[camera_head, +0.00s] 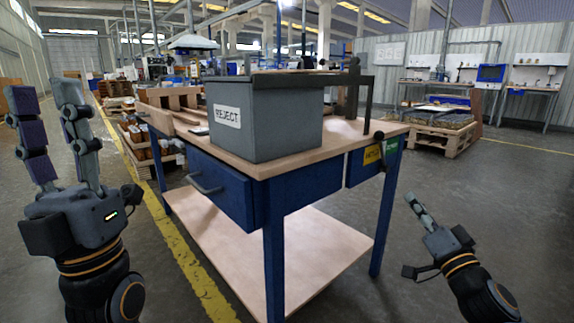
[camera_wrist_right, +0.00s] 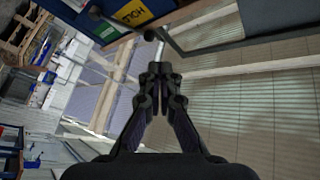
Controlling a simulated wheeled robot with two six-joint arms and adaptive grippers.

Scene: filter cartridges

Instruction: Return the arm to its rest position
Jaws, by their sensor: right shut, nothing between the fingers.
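My left gripper (camera_head: 50,112) stands at the left of the head view with its two fingers up and apart. It is open and empty, clear of the workbench. My right gripper (camera_head: 418,204) is at the lower right of the head view, right of the workbench and apart from it. In the right wrist view its fingertips (camera_wrist_right: 160,72) meet, with nothing between them. Both arms come in from the bottom corners of the head view.
A workbench (camera_head: 290,168) with blue drawers and a lower shelf fills the middle. A grey bin (camera_head: 270,135) labelled REJECT stands on its near end. Wooden pallets (camera_head: 440,140) lie further back. The floor (camera_head: 500,215) on the right is open.

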